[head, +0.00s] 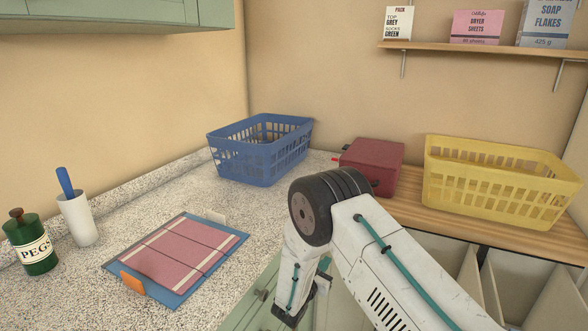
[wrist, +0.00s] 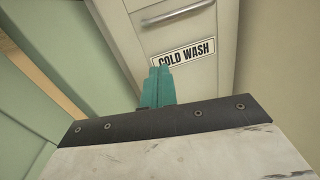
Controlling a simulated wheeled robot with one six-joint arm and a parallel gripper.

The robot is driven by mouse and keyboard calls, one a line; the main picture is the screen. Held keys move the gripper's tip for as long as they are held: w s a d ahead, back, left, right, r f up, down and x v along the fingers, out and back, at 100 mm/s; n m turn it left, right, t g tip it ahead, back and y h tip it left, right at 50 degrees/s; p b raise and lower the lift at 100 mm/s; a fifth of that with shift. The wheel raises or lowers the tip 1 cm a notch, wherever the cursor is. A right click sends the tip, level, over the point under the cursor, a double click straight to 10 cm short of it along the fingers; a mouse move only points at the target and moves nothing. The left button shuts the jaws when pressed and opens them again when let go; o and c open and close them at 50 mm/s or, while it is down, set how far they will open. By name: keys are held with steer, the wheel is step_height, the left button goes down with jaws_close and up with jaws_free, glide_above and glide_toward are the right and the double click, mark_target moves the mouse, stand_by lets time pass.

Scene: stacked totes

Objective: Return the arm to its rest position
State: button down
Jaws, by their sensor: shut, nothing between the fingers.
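My white arm with a black joint and a teal cable enters the head view from the lower right. It bends over the counter edge and its end points down in front of the green cabinets. In the wrist view the teal fingers of my gripper (wrist: 158,80) are together with nothing between them. They are in front of a pale front with a "COLD WASH" label (wrist: 184,53), whose lower left part they overlap. I cannot tell whether they touch it. In the head view the fingertips are not clearly visible.
A red box (head: 372,165) and yellow basket (head: 490,190) stand on the wood top. Pale open bins (head: 510,290) are below.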

steer(key=s+d+r+m+g+h, duration=0.1)
steer(key=s+d+r+m+g, duration=0.25)
steer(key=d+r, duration=0.35)
steer(key=s+d+r+m+g+h, duration=0.25)
steer(key=d+r+m+g, duration=0.2)
steer(key=r, duration=0.45)
steer(key=s+d+r+m+g+h, duration=0.1)
steer(key=s+d+r+m+g, duration=0.3)
steer(key=r, duration=0.4)
steer(key=s+d+r+m+g+y, duration=0.1)
steer(key=s+d+r+m+y, duration=0.2)
steer(key=s, duration=0.5)
steer(key=s+d+r+m+g+y, duration=0.1)
steer(key=s+r+m+g+y, duration=0.1)
steer(key=s+r+m, duration=0.35)
steer(key=s+d+r+m+g+y, duration=0.1)
steer(key=s+d+r+m+y, duration=0.15)
steer(key=s, duration=0.65)
steer(key=s+a+m+t+y, duration=0.2)
steer(key=s+a+m+y, duration=0.3)
steer(key=s, duration=0.9)
steer(key=shift+s+a+r+y, duration=0.15)
steer(key=shift+a+r+y, duration=0.05)
steer(key=shift+a+y, duration=0.8)
